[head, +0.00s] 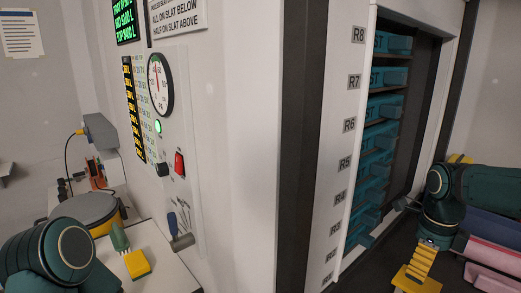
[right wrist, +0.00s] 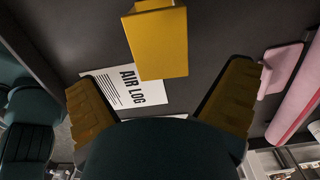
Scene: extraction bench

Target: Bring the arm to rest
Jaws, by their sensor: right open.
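My right arm enters at the right of the head view. Its dark green gripper (head: 428,258) points down, with a ribbed yellow finger showing. In the right wrist view the two yellow fingers of my right gripper (right wrist: 158,78) are spread wide apart. Nothing is held between them. A yellow block-like object (right wrist: 158,45) shows beyond the fingers, apart from them, above a dark surface. My left arm's rounded dark green joint (head: 62,252) shows at the lower left of the head view. My left gripper cannot be made out.
A rack with teal trays (head: 388,108) and row labels stands left of my right arm. Pink and blue rolls (head: 493,252) lie at the right edge. A white sheet marked AIR LOG (right wrist: 125,88) lies beyond the fingers. A panel with a gauge (head: 160,84) and red switch (head: 179,164) is left.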

